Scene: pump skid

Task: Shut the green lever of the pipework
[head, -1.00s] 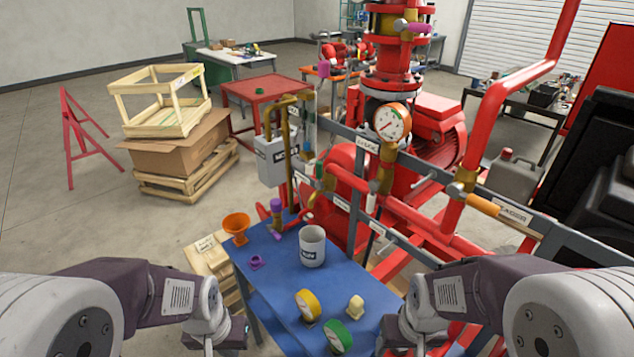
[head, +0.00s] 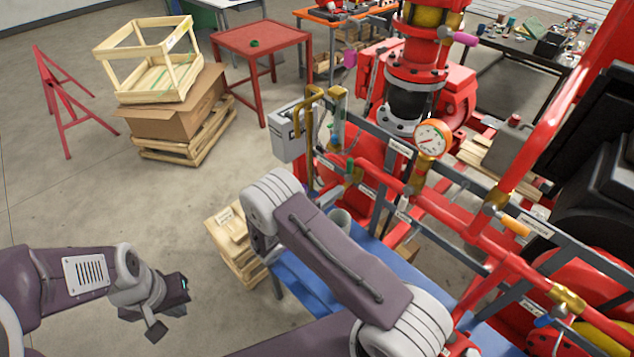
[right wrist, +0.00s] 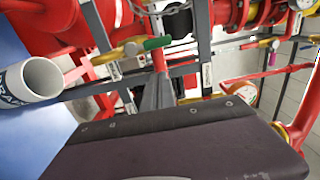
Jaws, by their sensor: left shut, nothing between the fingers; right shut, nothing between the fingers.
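The green lever (head: 349,166) shows small in the head view, on a brass valve in the red and grey pipework behind my right forearm. In the right wrist view the green lever (right wrist: 157,42) lies roughly level near the top middle, beside a brass fitting, apart from my arm. My left gripper (head: 168,308) is shut and empty over bare floor at the lower left, far from the lever. My right arm reaches up across the blue table in the head view.
The blue table (head: 305,284) is mostly covered by my right arm. A grey-white mug (right wrist: 42,77) stands on it. A pressure gauge (head: 432,138) and grey rails are right of the lever.

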